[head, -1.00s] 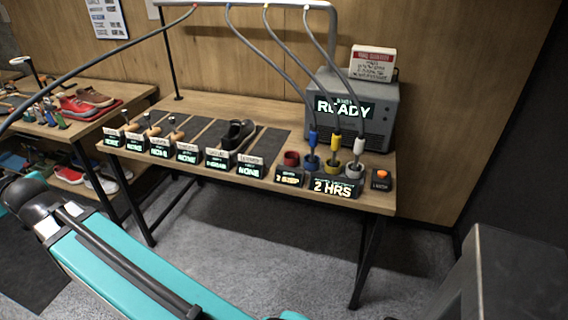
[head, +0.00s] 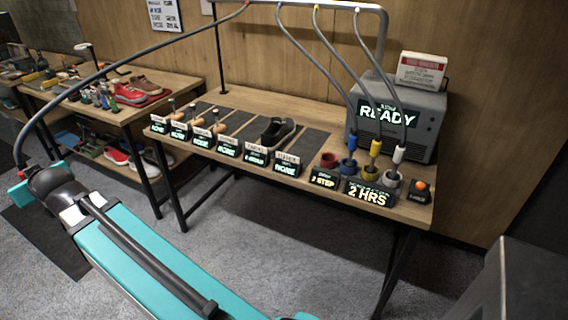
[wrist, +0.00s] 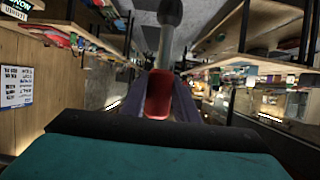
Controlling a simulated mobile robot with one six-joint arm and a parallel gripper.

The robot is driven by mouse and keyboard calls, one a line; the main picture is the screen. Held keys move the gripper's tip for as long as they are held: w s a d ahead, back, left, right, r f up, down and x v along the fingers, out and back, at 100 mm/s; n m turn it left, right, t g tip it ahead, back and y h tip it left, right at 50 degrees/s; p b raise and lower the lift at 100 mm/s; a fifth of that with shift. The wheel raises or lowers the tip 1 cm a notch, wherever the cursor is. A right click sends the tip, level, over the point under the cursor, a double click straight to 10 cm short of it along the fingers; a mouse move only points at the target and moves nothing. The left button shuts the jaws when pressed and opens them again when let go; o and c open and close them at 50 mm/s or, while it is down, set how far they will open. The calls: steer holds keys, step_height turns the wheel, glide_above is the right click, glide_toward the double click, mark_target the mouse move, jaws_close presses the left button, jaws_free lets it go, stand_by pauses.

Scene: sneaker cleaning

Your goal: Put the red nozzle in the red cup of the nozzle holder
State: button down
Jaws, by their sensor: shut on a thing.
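My gripper (wrist: 158,105) is shut on the red nozzle (wrist: 159,94) in the wrist view, its fingers on both sides of it. A grey hose runs away from the nozzle. In the head view the gripper end is at the far left edge, far from the holder, and the hose (head: 110,72) arcs from there up to the overhead frame. The red cup (head: 329,160) stands empty at the left of the nozzle holder on the bench. The blue nozzle (head: 351,143), yellow nozzle (head: 375,148) and white nozzle (head: 398,154) stand upright in their cups.
A grey machine reading READY (head: 425,125) stands behind the cups. A second table (head: 125,108) with shoes is at the left. Open floor lies before the bench.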

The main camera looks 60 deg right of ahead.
steer(key=shift+d, duration=0.1)
